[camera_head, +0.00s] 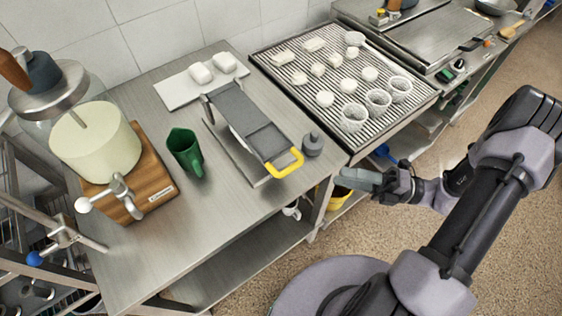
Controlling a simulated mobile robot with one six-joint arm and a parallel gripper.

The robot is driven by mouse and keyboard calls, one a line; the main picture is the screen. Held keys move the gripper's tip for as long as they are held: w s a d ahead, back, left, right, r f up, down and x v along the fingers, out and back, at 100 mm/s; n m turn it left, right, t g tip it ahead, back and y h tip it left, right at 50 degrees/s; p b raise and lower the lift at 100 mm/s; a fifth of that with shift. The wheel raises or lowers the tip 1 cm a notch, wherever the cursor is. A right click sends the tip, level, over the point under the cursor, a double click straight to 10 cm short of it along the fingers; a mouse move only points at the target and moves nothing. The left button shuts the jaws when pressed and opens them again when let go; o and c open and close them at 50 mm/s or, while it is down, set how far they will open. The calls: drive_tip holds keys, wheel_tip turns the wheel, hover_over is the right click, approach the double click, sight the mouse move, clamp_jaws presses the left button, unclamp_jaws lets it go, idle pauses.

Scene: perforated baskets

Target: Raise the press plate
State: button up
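A long dark grey press plate (241,116) with a yellow loop handle (285,165) lies low over a flat metal base (228,150) on the steel table. The handle end points toward the front right, near the table's edge. The gap between plate and base is hard to judge. My gripper (352,179) is right of the yellow handle, apart from it, beyond the table's right edge. Its fingers point left and look empty, but their opening is not clear from this angle.
A grey knobbed weight (313,144) stands close right of the handle. A green jug (185,152) and a wooden-based dispenser (128,181) stand left. A white board (192,86) holds white blocks behind. A slatted rack (290,95) with perforated baskets (354,117) is at the right.

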drive_tip(key=b+x, duration=0.3)
drive_tip(key=x, duration=1.3)
drive_tip(key=shift+a, duration=0.25)
drive_tip(key=shift+r, duration=0.1)
clamp_jaws()
idle(0.3)
